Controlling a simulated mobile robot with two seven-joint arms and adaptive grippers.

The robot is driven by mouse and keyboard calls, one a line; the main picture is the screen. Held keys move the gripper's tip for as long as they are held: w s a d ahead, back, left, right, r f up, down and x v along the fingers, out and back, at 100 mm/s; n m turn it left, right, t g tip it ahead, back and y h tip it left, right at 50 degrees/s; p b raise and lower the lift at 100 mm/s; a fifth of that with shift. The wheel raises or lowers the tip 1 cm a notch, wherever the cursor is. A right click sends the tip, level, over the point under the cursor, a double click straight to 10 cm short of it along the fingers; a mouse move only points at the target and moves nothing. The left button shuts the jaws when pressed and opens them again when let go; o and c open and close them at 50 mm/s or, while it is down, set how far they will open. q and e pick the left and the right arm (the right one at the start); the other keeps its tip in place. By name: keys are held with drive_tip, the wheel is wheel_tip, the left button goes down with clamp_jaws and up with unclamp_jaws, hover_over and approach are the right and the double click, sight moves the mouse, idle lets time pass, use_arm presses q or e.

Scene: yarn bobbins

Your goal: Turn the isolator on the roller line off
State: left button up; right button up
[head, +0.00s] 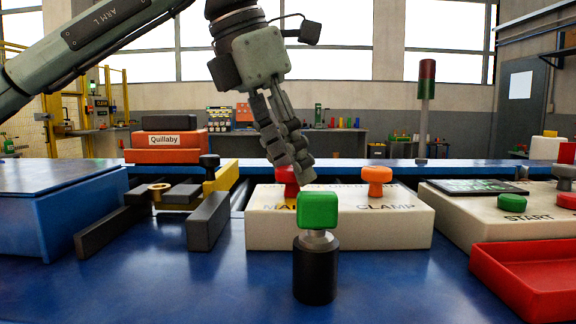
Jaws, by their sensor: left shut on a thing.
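A cream control box (340,230) stands on the blue bench. Its top carries a red knob (285,178) behind lettering that starts "MA", and an orange knob (377,180) behind the word "CLAMP". My left gripper (303,172) reaches down from above, its fingers closed at the red knob and hiding its right part. I cannot tell from the knob's visible part which way it is turned. A green-topped knob on a black cylinder (316,270) stands in front of the box and covers part of the lettering. My right gripper is not in view.
A black-and-yellow clamp fixture (208,215) and a blue block (40,215) are at left. At right are a second cream box with a green START button (511,203) and a red tray (525,280). An orange Quillaby case (165,146) stands behind.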

use_arm(q)
drive_tip(key=n+b, duration=0.1)
drive_tip(key=n, duration=0.1)
drive_tip(key=n+t+y+b, duration=0.1)
drive_tip(key=n, duration=0.2)
drive_tip(key=shift+s+d+f+n+t+y, duration=0.1)
drive_tip(key=shift+n+t+y, duration=0.2)
drive_tip(key=n+y, duration=0.1)
drive_tip(key=n, duration=0.2)
drive_tip(key=n+y+b, duration=0.1)
drive_tip(key=n, duration=0.2)
drive_tip(key=shift+d, duration=0.15)
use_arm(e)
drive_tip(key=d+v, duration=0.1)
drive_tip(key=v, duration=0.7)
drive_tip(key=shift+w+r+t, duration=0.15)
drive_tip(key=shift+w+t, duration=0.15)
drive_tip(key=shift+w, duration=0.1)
use_arm(q)
drive_tip(key=shift+n, duration=0.3)
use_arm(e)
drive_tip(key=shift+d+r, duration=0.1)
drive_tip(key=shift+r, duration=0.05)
use_arm(q)
drive_tip(key=o, duration=1.1)
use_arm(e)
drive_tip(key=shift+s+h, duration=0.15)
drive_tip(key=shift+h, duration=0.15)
